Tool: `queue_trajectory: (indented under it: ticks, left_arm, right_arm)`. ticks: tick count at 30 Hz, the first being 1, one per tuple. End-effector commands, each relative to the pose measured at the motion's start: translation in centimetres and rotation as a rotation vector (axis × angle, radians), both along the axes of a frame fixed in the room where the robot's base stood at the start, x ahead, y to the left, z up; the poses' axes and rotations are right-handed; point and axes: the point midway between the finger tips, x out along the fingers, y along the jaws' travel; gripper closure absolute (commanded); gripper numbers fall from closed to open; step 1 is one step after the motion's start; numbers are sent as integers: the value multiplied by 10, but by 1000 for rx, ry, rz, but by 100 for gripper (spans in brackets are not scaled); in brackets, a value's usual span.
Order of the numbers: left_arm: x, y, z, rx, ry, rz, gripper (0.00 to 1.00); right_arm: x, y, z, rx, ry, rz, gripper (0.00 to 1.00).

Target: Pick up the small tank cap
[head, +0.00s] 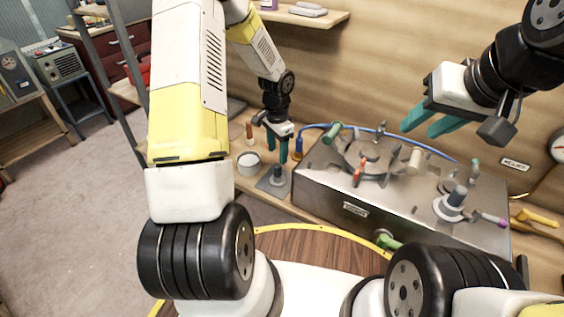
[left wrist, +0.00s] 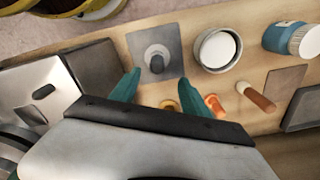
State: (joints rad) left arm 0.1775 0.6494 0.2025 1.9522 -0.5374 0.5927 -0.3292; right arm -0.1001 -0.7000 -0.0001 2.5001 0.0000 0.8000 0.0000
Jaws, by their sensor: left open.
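The small tank cap (left wrist: 156,60), a pale round flange with a dark grey knob, stands upright on a square grey plate (left wrist: 168,38) on the wooden bench. In the head view the cap (head: 278,173) is just below my left gripper (head: 284,158). My left gripper is open and empty, with teal fingers pointing down. In the left wrist view the fingertips (left wrist: 152,72) lie either side of the knob's near edge; I cannot tell the exact height gap. My right gripper (head: 419,131) is open and empty, raised above the tank.
The grey metal tank (head: 340,195) stands right of the cap, with several fittings and a larger knobbed cap (head: 453,204) on top. A white round tub (left wrist: 217,49), a blue jar (left wrist: 290,38) and a brown-handled tool (left wrist: 256,96) are near the plate.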

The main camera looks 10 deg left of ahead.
Motion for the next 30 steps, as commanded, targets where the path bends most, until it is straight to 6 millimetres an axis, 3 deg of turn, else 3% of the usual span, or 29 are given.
queue_trajectory:
  ticks: [3,14,21,30]
  left_arm:
    - [1,-2,-21,-7,20,-26,46]
    - [1,-3,-60,-8,24,-33,46]
    - [1,-3,-95,-8,24,-34,46]
    - [2,-3,-102,-8,21,-31,46]
  right_arm:
    - [0,0,0,0,0,0,64]
    - [0,0,0,0,0,0,64]
    - [0,0,0,0,0,0,64]
    - [0,0,0,0,0,0,64]
